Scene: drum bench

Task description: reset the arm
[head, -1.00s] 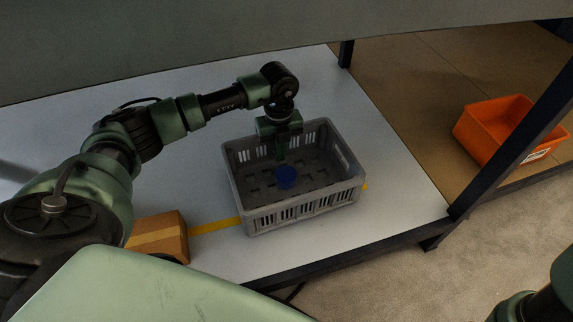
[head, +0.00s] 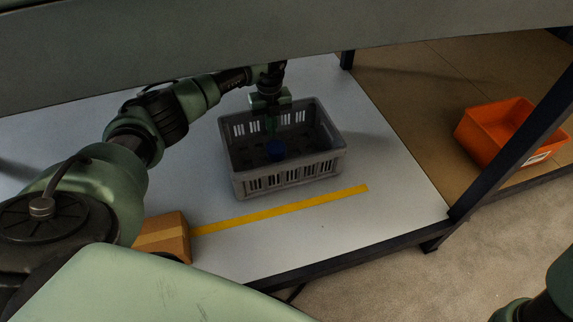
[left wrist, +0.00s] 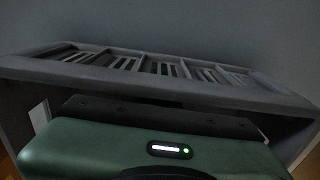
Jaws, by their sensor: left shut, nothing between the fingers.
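My left gripper (head: 271,127) is shut and empty. It reaches down into the grey slotted crate (head: 290,179), near the crate's back wall. The crate stands upright on the white surface, behind the yellow strip. In the left wrist view, the crate's slotted wall and rim (left wrist: 160,62) run across the picture, very close, behind the green gripper body. The fingertips are hidden there. My right gripper is not in view.
The white shelf surface (head: 350,230) is clear in front of the crate, with a yellow strip (head: 290,207) across it. A cardboard box (head: 165,236) sits at the front left. A beam (head: 250,40) hangs above the arm. An orange bin (head: 495,130) stands at right.

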